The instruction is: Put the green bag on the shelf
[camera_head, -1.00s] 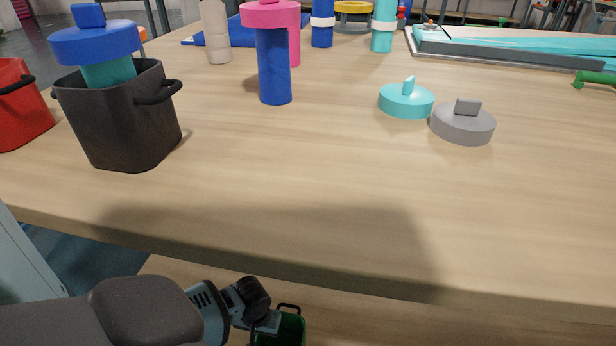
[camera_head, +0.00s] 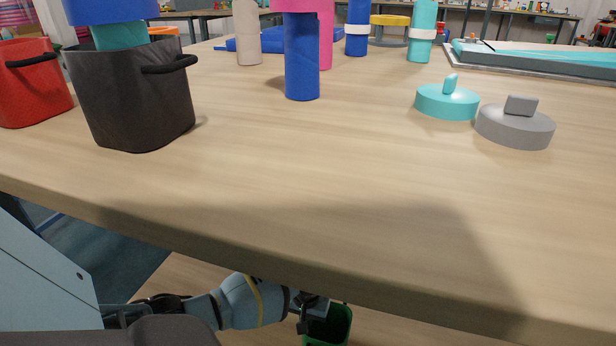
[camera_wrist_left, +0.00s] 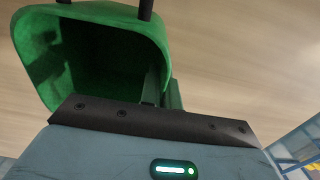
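The green bag (camera_head: 327,328) shows low in the head view, below the table's front edge and partly cut off by the bottom of the picture. In the left wrist view the green bag (camera_wrist_left: 152,30) fills the upper left, its dark open mouth towards the camera and a dark handle at the top. My left gripper (camera_head: 315,308) is at the bag's rim. In the wrist view the left fingers (camera_wrist_left: 162,92) lie close against both sides of the bag's wall and look shut on it. A wooden surface (camera_head: 205,268), perhaps the shelf, shows under the tabletop. My right gripper is out of view.
The tabletop (camera_head: 300,170) is above my left arm, its front edge close over it. On it stand a black bag (camera_head: 135,100), a red bag (camera_head: 35,95), a blue cylinder (camera_head: 302,60), a turquoise lid (camera_head: 447,101) and a grey lid (camera_head: 515,125). The front middle is clear.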

